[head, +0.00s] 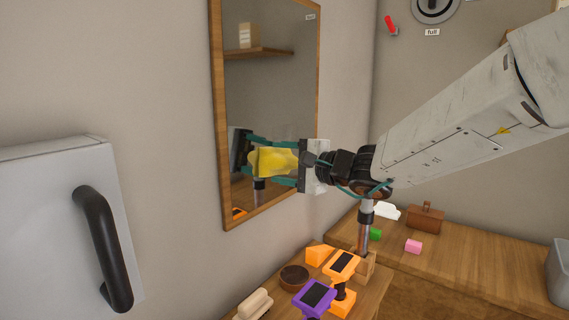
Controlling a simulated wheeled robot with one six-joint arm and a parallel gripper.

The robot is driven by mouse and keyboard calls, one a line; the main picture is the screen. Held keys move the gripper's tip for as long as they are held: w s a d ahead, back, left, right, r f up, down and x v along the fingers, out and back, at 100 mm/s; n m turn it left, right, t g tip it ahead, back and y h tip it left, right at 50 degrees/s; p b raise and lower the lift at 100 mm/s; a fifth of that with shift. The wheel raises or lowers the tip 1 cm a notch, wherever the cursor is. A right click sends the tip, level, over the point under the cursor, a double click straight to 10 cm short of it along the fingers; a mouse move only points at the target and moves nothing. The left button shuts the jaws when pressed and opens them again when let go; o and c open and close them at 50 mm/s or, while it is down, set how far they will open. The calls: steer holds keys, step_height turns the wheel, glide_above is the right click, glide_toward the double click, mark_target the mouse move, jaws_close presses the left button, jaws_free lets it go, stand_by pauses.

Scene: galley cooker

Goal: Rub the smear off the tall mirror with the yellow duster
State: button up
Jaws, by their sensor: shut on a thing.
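The tall mirror (275,90) hangs on the left wall in a wooden frame. My gripper (272,162) is at the mirror's lower half and is shut on the yellow duster (279,161). The duster is at the glass or very close to it; I cannot tell whether it touches. Its reflection and the gripper's show just to the left. I cannot make out a smear on the visible glass, and the part behind the gripper is hidden.
A grey cabinet door with a black handle (103,245) stands at the left. Below the mirror, a wooden counter (377,280) holds a brown bowl (294,277), an orange wedge (319,255), an orange device (342,266) and a purple device (314,297).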

mark_target(283, 135)
steer(key=shift+w+d+r, duration=0.45)
steer(key=shift+w+r, duration=0.15)
steer(key=shift+r, duration=0.3)
steer(key=shift+w+d+r, duration=0.5)
steer(key=shift+w+r, duration=0.1)
steer(key=shift+r, duration=0.35)
steer(key=shift+w+d+r, duration=0.45)
steer(key=shift+w+r, duration=0.15)
steer(key=shift+r, duration=0.3)
steer(key=shift+w, duration=0.1)
